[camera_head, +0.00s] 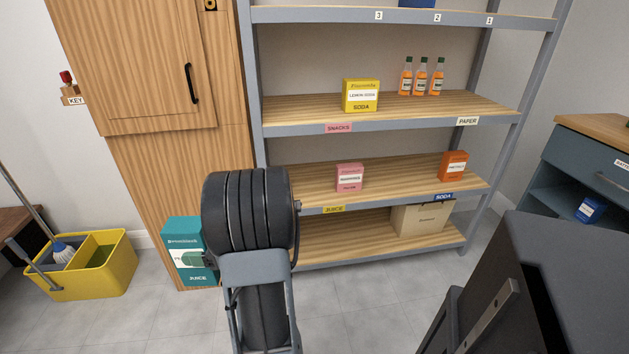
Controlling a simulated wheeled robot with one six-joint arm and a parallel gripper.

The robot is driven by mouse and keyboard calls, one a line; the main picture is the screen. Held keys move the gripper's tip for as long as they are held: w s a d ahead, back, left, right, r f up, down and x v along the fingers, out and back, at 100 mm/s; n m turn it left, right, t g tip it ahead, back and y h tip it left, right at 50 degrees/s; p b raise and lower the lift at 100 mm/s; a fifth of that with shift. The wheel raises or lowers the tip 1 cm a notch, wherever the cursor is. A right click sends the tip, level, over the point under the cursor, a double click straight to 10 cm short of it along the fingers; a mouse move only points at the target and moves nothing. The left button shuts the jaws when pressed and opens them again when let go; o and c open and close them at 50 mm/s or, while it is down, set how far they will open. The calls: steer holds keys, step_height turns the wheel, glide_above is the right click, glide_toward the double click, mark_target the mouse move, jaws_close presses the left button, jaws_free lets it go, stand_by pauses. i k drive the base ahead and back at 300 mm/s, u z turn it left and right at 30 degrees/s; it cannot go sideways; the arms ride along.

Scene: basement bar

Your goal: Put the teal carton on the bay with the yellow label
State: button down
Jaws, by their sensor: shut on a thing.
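The teal carton (183,250), marked JUICE, is at the lower left, in front of the wooden cabinet. My arm hides its right side. Only a small dark part of my gripper (210,261) shows, at the carton's right side; it is shut on the carton. The fingertips are mostly hidden. The yellow label (334,209), reading JUICE, is on the front edge of the shelf board second from the bottom, left part. A pink carton (349,178) stands on that board just above and right of the label.
A yellow carton (361,95) and three bottles (421,77) are one board higher. A beige box (421,218) sits on the bottom board. A yellow mop bucket (95,270) stands at left.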

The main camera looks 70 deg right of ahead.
mark_target(305, 195)
steer(key=z, duration=0.45)
steer(key=i, duration=1.1)
steer(key=z, duration=1.7)
steer(key=i, duration=0.7)
steer(key=z, duration=0.65)
